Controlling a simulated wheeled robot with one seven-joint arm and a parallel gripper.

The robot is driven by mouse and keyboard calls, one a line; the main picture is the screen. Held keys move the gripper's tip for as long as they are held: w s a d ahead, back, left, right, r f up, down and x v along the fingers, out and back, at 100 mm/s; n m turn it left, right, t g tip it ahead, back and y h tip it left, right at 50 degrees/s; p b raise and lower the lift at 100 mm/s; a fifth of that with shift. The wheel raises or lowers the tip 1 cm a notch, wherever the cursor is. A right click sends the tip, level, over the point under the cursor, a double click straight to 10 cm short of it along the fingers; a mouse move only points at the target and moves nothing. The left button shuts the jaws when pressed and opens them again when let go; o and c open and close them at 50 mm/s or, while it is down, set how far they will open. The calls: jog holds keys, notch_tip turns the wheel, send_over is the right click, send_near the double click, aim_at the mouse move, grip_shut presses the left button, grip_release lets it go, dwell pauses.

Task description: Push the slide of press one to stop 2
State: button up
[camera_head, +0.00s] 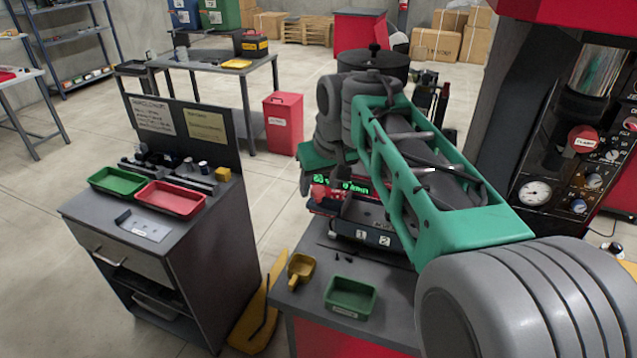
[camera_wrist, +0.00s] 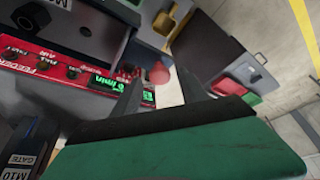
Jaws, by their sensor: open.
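I cannot pick out the slide of press one for certain in either view. White plates marked 1 (camera_head: 361,235) and 2 (camera_head: 384,240) are on the front of a dark unit on the near bench, partly behind my arm. In the wrist view, my gripper (camera_wrist: 160,88) has its two dark fingers apart with nothing seen between them. It is over the bench, near a red feeder panel (camera_wrist: 65,73) with knobs and a lit green display.
A yellow scoop (camera_head: 301,268) and green bin (camera_head: 351,297) stand at the bench front. A left cabinet holds a green tray (camera_head: 118,181) and red tray (camera_head: 171,199). A dark machine with a gauge (camera_head: 534,193) stands right.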

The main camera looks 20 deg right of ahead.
jog(key=shift+w+f, duration=0.15)
jog(key=shift+f, duration=0.35)
grip_shut()
dwell(1.1)
